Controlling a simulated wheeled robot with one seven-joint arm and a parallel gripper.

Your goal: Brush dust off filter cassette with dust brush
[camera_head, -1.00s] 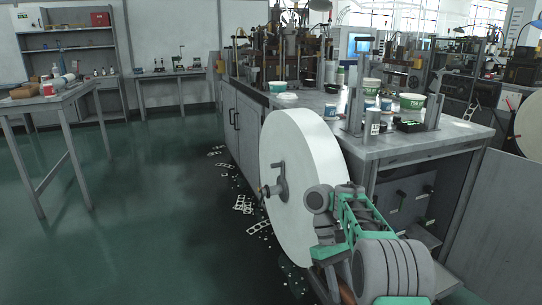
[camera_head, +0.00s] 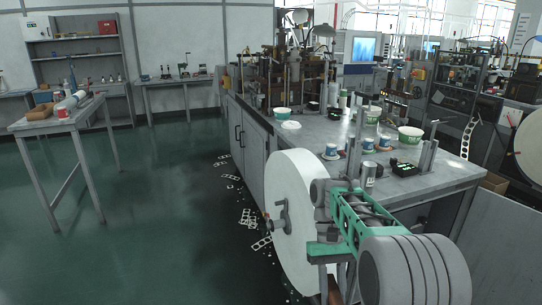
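I cannot pick out the dust brush or the filter cassette with certainty; at this distance the small items are too small to tell. Parts of my arm, grey with a green link, show at the bottom right in front of the large white roll. My gripper's fingertips do not show in the head view.
A grey table (camera_head: 74,118) at left holds a brown box (camera_head: 40,112), a red-and-white cup (camera_head: 63,111) and white cylindrical items. A machine bench (camera_head: 438,179) at right carries cups, tubs and a black tray (camera_head: 404,168). A white roll (camera_head: 290,225) stands before it. Paper scraps (camera_head: 246,218) litter the floor; green floor between is open.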

